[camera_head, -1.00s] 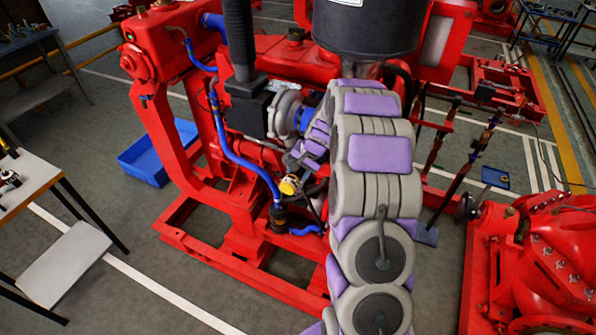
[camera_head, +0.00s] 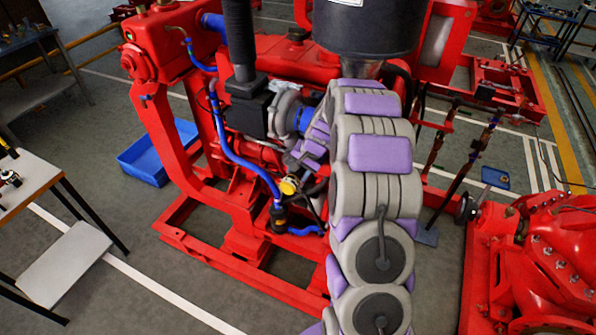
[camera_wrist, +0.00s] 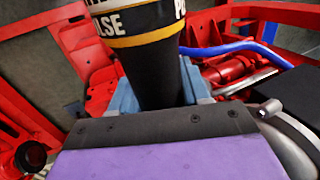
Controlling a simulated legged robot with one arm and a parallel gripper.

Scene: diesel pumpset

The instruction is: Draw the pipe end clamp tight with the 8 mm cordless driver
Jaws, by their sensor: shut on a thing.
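The cordless driver (camera_wrist: 155,50) fills the upper middle of the wrist view. It has a black body, a yellow band and white lettering. My gripper (camera_wrist: 160,92) is shut on it, with blue-grey fingers on both sides. In the head view a small yellow and black part (camera_head: 289,186), probably the driver, shows beside my grey and purple wrist. It is close to the lower end of the blue pipe (camera_head: 243,160), by a dark fitting (camera_head: 278,214). I cannot make out the pipe end clamp or the driver's tip. My arm hides part of the engine.
The red pumpset frame (camera_head: 235,262) surrounds the work area. A black cylinder (camera_head: 368,25) stands above my arm. A blue bin (camera_head: 150,160) lies on the floor behind the frame. A table (camera_head: 25,180) is at left, and a red pump (camera_head: 545,260) at right.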

